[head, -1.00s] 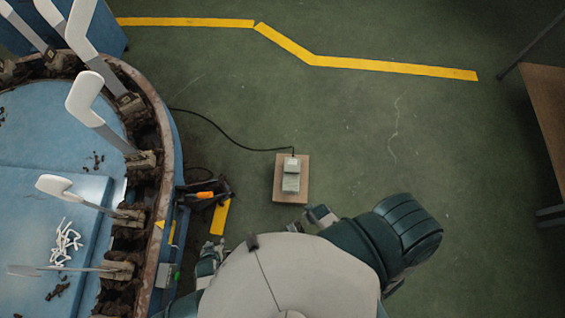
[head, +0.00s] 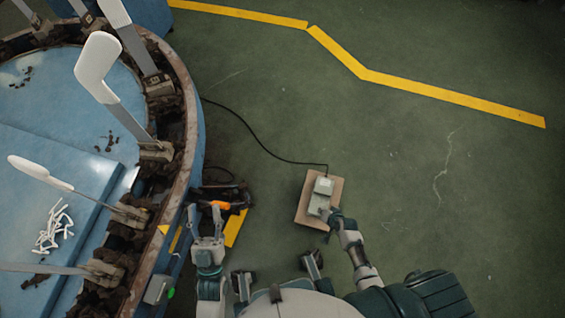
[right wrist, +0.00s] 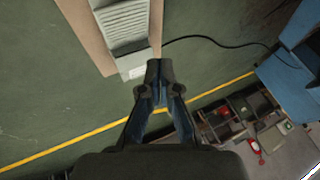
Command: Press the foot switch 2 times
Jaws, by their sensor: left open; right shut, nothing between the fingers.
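The foot switch (head: 320,194) is a grey-green pedal on a wooden board (head: 304,214) on the green floor, with a black cable running from its far end. My right gripper (head: 327,217) is shut and empty, at the near right edge of the pedal. In the right wrist view the closed fingertips (right wrist: 155,66) are close to one end of the foot switch (right wrist: 128,32); I cannot tell whether they touch it. My left gripper (head: 206,214) is open and empty, beside the blue machine and left of the board.
The round blue machine (head: 188,120) with upright white sock boards (head: 97,65) fills the left side. A black cable (head: 255,141) crosses the floor to it. An orange-handled tool (head: 221,205) lies by its edge. The floor right of the board is clear.

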